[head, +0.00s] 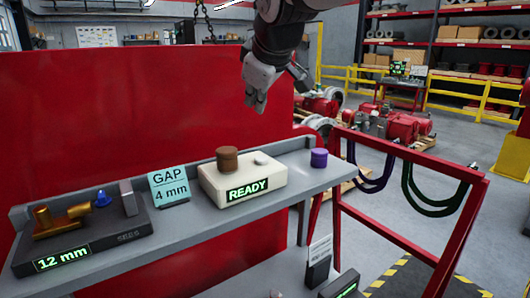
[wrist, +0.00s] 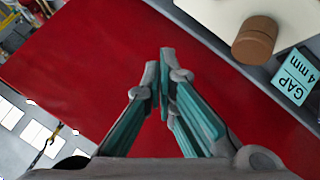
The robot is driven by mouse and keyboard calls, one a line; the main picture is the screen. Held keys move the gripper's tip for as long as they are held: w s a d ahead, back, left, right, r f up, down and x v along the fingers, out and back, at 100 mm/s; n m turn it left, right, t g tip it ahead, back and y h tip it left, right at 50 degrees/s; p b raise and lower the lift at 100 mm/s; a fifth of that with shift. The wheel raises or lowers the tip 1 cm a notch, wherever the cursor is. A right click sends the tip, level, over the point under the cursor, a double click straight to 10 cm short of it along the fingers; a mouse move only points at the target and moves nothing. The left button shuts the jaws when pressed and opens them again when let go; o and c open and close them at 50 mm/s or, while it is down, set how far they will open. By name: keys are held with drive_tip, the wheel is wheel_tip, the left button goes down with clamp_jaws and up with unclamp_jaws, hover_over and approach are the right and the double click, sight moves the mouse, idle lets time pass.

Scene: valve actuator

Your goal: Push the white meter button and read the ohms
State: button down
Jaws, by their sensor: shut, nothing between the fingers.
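The meter is a cream box (head: 218,184) on the grey shelf, with a green display reading "READY" (head: 248,189). Its white button (head: 261,160) is a small pale disc on the top right, beside a brown cylinder (head: 227,159). My gripper (head: 257,106) is shut and empty, in the air above and behind the meter, in front of the red panel. In the wrist view my gripper (wrist: 161,60) points across the red panel. The brown cylinder (wrist: 255,40) and part of the cream box (wrist: 225,14) show at the upper right there; the white button is out of that view.
A "GAP 4 mm" card (head: 169,185) stands left of the meter. A dark base (head: 90,242) with brass parts and a "12 mm" display is further left. A purple cylinder (head: 319,158) stands at the shelf's right end. A red frame (head: 440,230) with hanging slings is at right.

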sight(258, 159)
drive_tip(key=shift+f, duration=0.1)
drive_tip(key=shift+f+b, duration=2.1)
drive_tip(key=shift+f, duration=2.25)
drive_tip(key=shift+f, duration=0.1)
drive_tip(key=shift+f, duration=0.3)
drive_tip(key=shift+f+b, duration=0.35)
drive_tip(key=shift+f, duration=0.15)
drive_tip(key=shift+r, duration=0.1)
drive_tip(key=shift+r+p, duration=0.55)
drive_tip(key=shift+r, duration=0.25)
